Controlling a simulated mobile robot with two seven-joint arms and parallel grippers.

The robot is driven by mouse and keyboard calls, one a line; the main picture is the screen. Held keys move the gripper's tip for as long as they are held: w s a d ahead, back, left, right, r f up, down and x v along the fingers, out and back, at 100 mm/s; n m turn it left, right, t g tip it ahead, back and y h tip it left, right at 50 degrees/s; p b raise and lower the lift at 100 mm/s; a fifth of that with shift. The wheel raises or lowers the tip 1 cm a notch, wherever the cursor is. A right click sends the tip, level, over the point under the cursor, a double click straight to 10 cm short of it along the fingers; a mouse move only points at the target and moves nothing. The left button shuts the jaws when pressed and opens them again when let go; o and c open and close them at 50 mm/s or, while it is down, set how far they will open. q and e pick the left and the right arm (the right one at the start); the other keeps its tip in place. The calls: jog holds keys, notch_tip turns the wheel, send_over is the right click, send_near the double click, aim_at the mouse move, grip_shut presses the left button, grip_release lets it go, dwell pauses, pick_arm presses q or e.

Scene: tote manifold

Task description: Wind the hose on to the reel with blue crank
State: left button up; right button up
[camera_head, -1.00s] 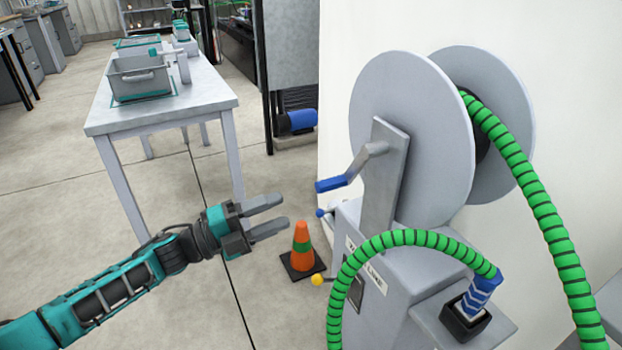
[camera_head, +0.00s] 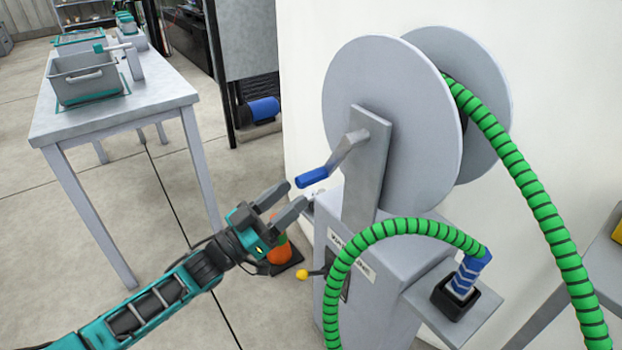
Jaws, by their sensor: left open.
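The hose reel (camera_head: 385,125) has two large grey discs and stands on a grey cabinet against the white wall. Its crank has a blue handle (camera_head: 312,178) on a grey arm, pointing left and down. The green ribbed hose (camera_head: 540,205) hangs from the reel on the right. Another stretch of it arches in front of the cabinet to a blue nozzle (camera_head: 467,272) seated in a black holder. My left gripper (camera_head: 295,198) is open and empty, its fingertips just below and left of the blue handle, seemingly apart from it. My right gripper is not in view.
An orange cone (camera_head: 284,252) stands on the floor, partly hidden behind my left gripper. A yellow-knobbed lever (camera_head: 302,274) sticks out of the cabinet. A grey table (camera_head: 110,110) with a grey tote (camera_head: 84,78) stands at the left.

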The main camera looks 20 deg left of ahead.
aim_at(324, 166)
pick_arm(q)
jog(key=x, duration=0.6)
jog(key=shift+w+d+b, duration=0.15)
jog(key=shift+w+b, duration=0.1)
jog(key=shift+b, duration=0.1)
grip_shut()
jog(key=shift+r, duration=0.1)
